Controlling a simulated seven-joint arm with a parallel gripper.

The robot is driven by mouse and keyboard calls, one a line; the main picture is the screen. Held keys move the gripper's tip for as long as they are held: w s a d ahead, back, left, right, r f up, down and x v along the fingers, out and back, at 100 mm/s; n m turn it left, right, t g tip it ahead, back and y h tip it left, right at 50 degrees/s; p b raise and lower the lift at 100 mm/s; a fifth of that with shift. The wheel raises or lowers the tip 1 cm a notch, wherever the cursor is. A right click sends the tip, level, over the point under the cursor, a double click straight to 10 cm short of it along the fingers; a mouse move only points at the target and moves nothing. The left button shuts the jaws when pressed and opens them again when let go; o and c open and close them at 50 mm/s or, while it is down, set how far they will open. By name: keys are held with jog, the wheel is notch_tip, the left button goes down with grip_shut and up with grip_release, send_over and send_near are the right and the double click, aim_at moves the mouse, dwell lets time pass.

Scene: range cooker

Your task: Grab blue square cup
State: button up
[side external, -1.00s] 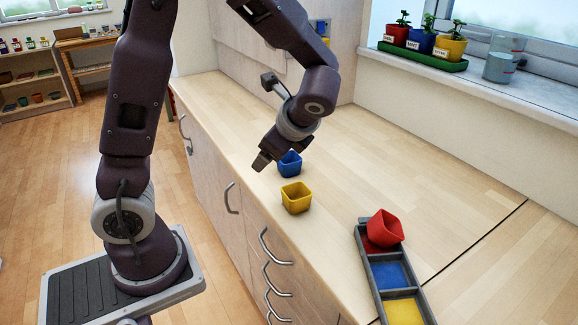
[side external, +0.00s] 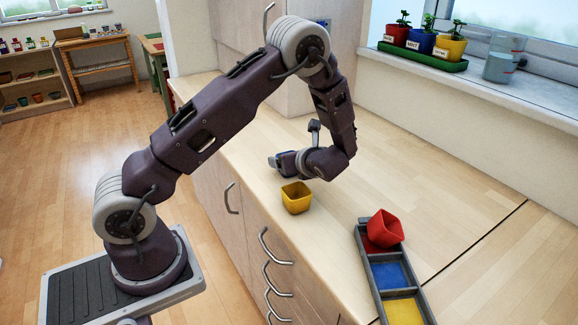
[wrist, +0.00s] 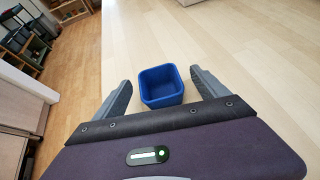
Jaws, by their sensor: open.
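The blue square cup (wrist: 161,87) stands upright on the counter in the wrist view, with its open top showing. My gripper (wrist: 161,85) is open, with one finger on each side of the cup and gaps visible between fingers and cup. In the side view my gripper (side external: 276,163) is low over the counter, and the blue cup is hidden behind it. A yellow square cup (side external: 297,198) stands just in front of my gripper. A red square cup (side external: 384,229) sits tilted on the red compartment of the grey tray (side external: 363,254).
The tray's blue compartment (side external: 390,275) and yellow compartment (side external: 404,311) are empty. The counter (side external: 440,165) is clear to the right and behind. Drawer handles line the counter's front.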

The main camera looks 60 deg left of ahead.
jog(key=c, duration=1.4)
jog(key=shift+r, duration=0.15)
